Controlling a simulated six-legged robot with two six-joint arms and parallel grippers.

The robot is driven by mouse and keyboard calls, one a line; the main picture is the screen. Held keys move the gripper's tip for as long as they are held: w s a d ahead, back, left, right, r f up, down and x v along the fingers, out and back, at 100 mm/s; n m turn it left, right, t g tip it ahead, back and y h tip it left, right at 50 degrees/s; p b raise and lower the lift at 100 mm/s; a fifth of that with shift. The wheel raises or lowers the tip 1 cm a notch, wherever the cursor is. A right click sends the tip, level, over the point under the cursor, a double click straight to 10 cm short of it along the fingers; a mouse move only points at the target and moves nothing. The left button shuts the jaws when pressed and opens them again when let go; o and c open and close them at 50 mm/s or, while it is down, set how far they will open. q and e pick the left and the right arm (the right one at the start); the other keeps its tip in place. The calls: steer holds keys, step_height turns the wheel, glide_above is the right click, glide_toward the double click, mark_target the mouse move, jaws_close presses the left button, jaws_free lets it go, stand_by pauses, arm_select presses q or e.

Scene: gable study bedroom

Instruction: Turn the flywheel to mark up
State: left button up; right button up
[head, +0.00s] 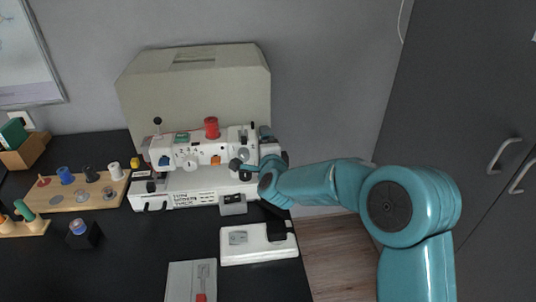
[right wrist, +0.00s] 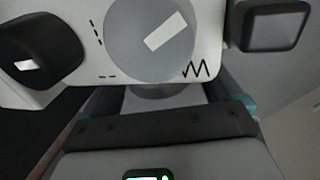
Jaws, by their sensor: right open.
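A white sewing machine (head: 185,182) stands on the dark desk in the head view. A dark rounded part (head: 285,157) shows at its right end, perhaps the flywheel; no mark on it can be made out. My right gripper (head: 248,167) is open at the right part of the machine's front. In the right wrist view a grey round dial (right wrist: 135,40) with a tilted white mark faces me, with dashes and a zigzag printed around it. Dark rounded pieces flank it; I cannot tell whether they are fingertips or machine parts. Contact is unclear. My left gripper is out of view.
A beige case (head: 195,85) stands behind the machine. A wooden board (head: 70,190) with spools lies left. A white foot pedal (head: 262,253) and a grey box (head: 190,280) lie in front. A dark cabinet (head: 470,110) stands right.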

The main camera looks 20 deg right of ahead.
steer(key=v, duration=1.6)
steer(key=shift+b, duration=0.35)
